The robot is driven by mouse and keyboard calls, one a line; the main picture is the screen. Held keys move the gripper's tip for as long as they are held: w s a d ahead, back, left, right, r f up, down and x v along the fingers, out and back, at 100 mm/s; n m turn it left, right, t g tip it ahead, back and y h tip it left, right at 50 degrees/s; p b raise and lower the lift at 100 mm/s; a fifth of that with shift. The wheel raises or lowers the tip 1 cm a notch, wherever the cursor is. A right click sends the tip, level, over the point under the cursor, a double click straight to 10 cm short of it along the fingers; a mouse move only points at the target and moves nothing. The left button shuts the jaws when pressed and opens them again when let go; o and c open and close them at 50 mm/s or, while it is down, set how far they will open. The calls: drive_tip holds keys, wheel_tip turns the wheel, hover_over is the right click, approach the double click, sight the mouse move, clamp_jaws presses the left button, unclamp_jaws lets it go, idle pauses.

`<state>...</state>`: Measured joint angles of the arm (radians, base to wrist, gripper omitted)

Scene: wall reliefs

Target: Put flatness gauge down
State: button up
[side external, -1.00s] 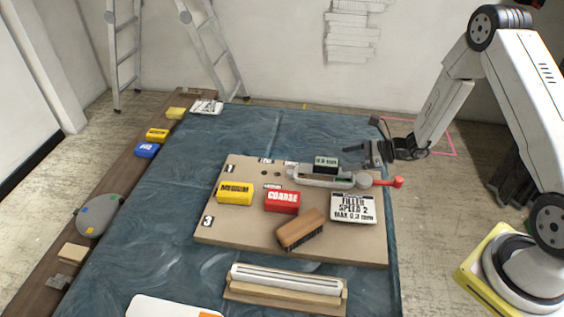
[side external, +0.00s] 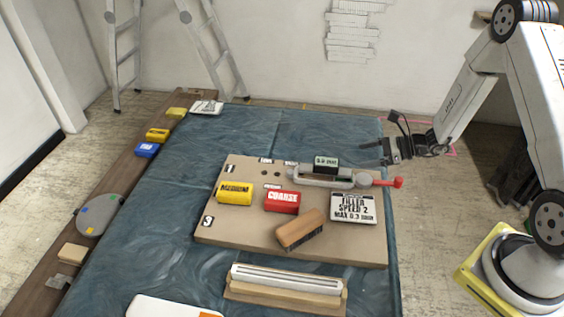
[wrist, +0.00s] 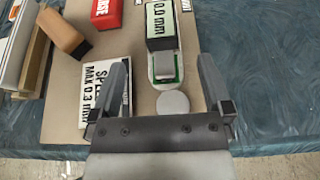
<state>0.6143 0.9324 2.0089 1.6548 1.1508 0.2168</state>
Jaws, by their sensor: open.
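The flatness gauge (side external: 312,177) is a grey bar with a display block reading 0.0 mm and a red knob at its right end. It lies on the tan board (side external: 215,229), near the board's back right edge. In the wrist view its display block (wrist: 161,22) and rounded grey end show ahead of and between my fingers. My gripper (side external: 374,152) is open and empty, above and behind the gauge's right end, apart from it. In the wrist view both fingers of my gripper (wrist: 160,90) stand wide apart.
On the board are a yellow MEDIUM block (side external: 234,193), a red COARSE block (side external: 282,202), a brown brush (side external: 300,230) and a white FILLER SPEED 2 card (side external: 353,207). A slotted wooden holder (side external: 285,287) lies in front. The blue cloth (side external: 200,165) is clear left of the board.

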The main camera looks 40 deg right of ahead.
drive_tip(key=s+a+r+n+g+h, duration=0.3)
drive_tip(key=s+a+r+n+h, duration=0.1)
drive_tip(key=n, duration=0.9)
drive_tip(key=s+a+r+n+g+h, duration=0.3)
drive_tip(key=s+a+r+n+h, duration=0.2)
drive_tip(key=s+n, duration=0.4)
drive_tip(key=r+n, duration=0.1)
drive_tip(key=n, duration=0.4)
drive_tip(key=shift+s+a+r+g, duration=0.2)
drive_tip(key=shift+a+r+g, duration=0.1)
drive_tip(key=shift+r+g, duration=0.1)
drive_tip(key=shift+f, duration=0.1)
idle(1.5)
